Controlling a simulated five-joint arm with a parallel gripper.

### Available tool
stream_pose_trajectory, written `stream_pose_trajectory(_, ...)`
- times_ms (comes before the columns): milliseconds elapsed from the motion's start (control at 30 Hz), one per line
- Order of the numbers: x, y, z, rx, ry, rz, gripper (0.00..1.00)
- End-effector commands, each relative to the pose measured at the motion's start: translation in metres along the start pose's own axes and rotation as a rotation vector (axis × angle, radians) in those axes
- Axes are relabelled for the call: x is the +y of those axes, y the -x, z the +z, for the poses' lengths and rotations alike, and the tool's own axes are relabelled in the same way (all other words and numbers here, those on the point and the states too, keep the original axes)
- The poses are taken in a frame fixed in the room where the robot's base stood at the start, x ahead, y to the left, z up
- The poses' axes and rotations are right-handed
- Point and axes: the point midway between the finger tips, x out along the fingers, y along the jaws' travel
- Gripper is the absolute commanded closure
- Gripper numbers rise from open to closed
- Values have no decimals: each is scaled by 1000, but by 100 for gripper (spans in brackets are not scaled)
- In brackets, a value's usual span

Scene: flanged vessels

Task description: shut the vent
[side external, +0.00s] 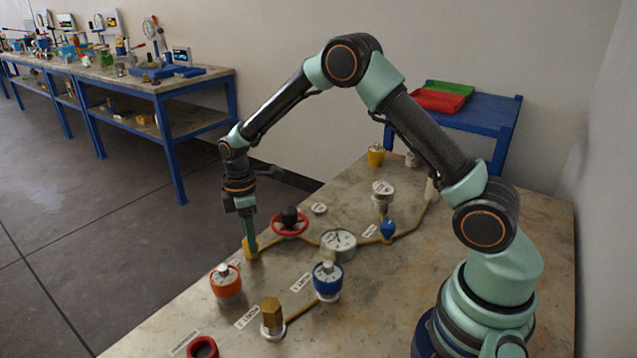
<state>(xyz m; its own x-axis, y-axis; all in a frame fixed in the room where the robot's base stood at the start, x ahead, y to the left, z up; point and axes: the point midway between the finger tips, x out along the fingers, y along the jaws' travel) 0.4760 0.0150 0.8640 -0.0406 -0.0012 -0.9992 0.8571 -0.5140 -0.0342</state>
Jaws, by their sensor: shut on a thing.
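My gripper (249,238) points straight down at the left part of the bench, its fingers shut on a small yellow fitting (251,252) at the end of a yellow-brown pipe. The fingers hide part of this fitting. A red handwheel with a black hub (290,222) stands just right of my gripper. An orange-topped vessel (226,283) stands just in front of it.
A round gauge (339,242), a blue-collared vessel (327,280), a brass hex fitting (271,316) and a red ring (203,348) stand on the bench. A blue knob (388,230) and a grey flanged vessel (383,198) are farther right.

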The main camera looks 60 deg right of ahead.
Motion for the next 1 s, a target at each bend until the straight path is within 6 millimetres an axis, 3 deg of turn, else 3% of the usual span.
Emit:
stream_pose_trajectory(733,2,-1,2,-1,82,-2,100)
stream_pose_trajectory(767,2,-1,2,-1,82,-2,48)
stream_pose_trajectory(800,1,-1,2,-1,82,-2,33)
stream_pose_trajectory(833,1,-1,2,-1,82,-2,26)
stream_pose_trajectory(1000,1,-1,1,-1,83,-2,26)
